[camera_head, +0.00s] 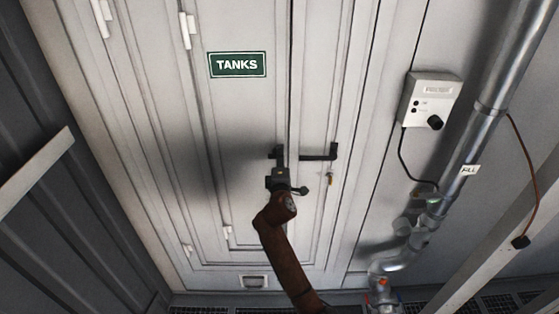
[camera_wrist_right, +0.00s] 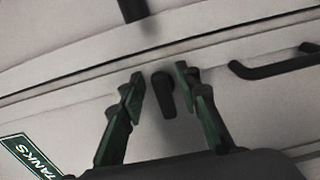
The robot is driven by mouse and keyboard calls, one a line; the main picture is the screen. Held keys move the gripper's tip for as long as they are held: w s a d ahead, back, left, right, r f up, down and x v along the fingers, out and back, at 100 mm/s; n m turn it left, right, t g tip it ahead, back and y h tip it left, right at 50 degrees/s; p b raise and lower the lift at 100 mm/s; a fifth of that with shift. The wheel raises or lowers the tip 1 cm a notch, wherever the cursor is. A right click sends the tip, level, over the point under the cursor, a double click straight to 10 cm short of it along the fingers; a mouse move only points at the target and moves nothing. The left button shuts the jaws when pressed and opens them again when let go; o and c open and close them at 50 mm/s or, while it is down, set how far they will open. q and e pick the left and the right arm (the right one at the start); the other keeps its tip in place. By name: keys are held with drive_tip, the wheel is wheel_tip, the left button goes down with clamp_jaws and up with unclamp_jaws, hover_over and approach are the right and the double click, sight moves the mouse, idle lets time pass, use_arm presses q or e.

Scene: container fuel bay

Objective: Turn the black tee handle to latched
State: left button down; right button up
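A black handle (camera_wrist_right: 163,92) on the pale door shows in the right wrist view as a short dark bar between my right fingers; it looks like the tee handle. My right gripper (camera_wrist_right: 160,88) is open, with a finger on each side of the handle and visible gaps. In the head view my right gripper (camera_head: 278,163) is up against the door left of the seam, and it mostly hides the handle there. My left gripper is in neither view.
A black lever (camera_head: 318,157) sits right of the seam, with a small hanging tag (camera_head: 330,179) below. Another black bar handle (camera_wrist_right: 275,66) is near in the wrist view. A green TANKS sign (camera_head: 237,64), a grey control box (camera_head: 430,99) and a metal pipe (camera_head: 485,110) are around.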

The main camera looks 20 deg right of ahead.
drive_tip(key=v, duration=1.2)
drive_tip(key=shift+r, duration=0.15)
